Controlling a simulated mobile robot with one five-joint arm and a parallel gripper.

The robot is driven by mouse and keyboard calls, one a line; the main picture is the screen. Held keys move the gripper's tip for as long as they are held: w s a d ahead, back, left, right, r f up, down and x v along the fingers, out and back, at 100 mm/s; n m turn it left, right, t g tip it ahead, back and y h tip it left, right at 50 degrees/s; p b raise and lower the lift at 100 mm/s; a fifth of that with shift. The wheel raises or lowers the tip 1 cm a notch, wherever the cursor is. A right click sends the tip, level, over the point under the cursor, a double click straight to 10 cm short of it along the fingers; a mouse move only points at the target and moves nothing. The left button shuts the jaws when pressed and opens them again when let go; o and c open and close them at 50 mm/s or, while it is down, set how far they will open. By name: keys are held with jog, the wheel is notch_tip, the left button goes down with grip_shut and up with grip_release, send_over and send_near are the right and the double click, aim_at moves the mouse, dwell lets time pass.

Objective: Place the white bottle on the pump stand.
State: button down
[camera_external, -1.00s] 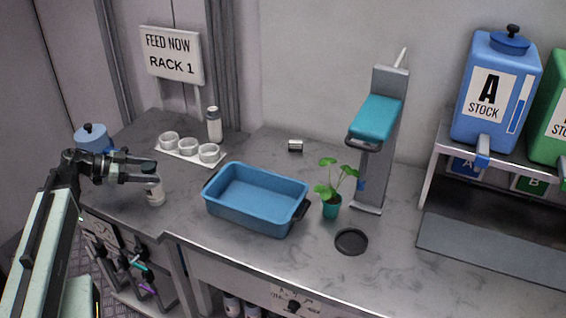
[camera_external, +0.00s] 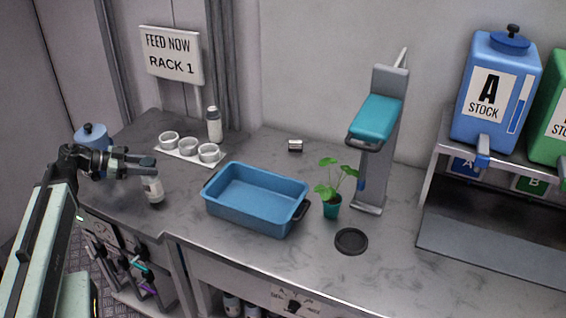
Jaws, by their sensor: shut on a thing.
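A white bottle (camera_external: 153,189) with a dark cap stands at the left end of the counter. My gripper (camera_external: 148,166) is shut on its top, and the fingers hide most of the cap. The bottle looks upright, and its base seems to be on or very close to the counter.
A blue tray (camera_external: 258,221) lies between my gripper and the grey stand. A potted plant (camera_external: 331,208) and a black disc (camera_external: 351,241) are near the stand. White cups (camera_external: 188,147) stand at the back left. Stock tanks (camera_external: 495,92) are at the right.

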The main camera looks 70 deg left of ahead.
notch_tip(320, 180, up, 9)
jog(key=p, duration=0.7)
jog(key=shift+f, duration=0.3)
